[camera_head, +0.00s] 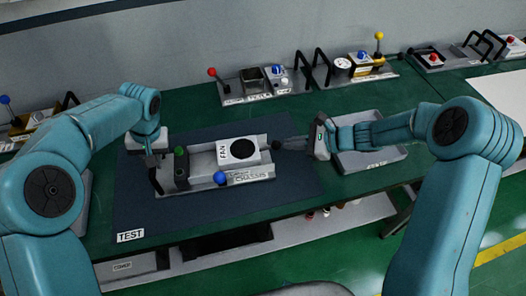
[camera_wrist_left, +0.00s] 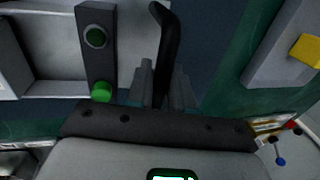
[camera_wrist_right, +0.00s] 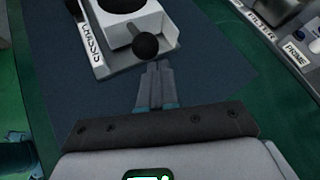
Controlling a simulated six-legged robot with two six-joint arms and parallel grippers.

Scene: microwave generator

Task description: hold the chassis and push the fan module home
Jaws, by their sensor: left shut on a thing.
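The grey chassis (camera_head: 250,176) lies on the dark mat. The white fan module (camera_head: 238,153), with a black round fan face, sits in its channel; it also shows in the right wrist view (camera_wrist_right: 128,24). My left gripper (camera_head: 156,172) is at the chassis's left end, shut on the black handle (camera_wrist_left: 165,45). My right gripper (camera_head: 289,146) is at the right end, its fingers together and empty. Its tips are close to the black ball knob (camera_wrist_right: 145,46) on the fan module's end; I cannot tell whether they touch. A green knob (camera_wrist_left: 101,91) stands near the handle.
The mat (camera_head: 130,205) carries a TEST label. A blue ball (camera_head: 220,178) is at the chassis's front side. A grey tray (camera_head: 370,158) lies to the right under my right arm. Several devices with levers and black handles stand along the back of the green bench.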

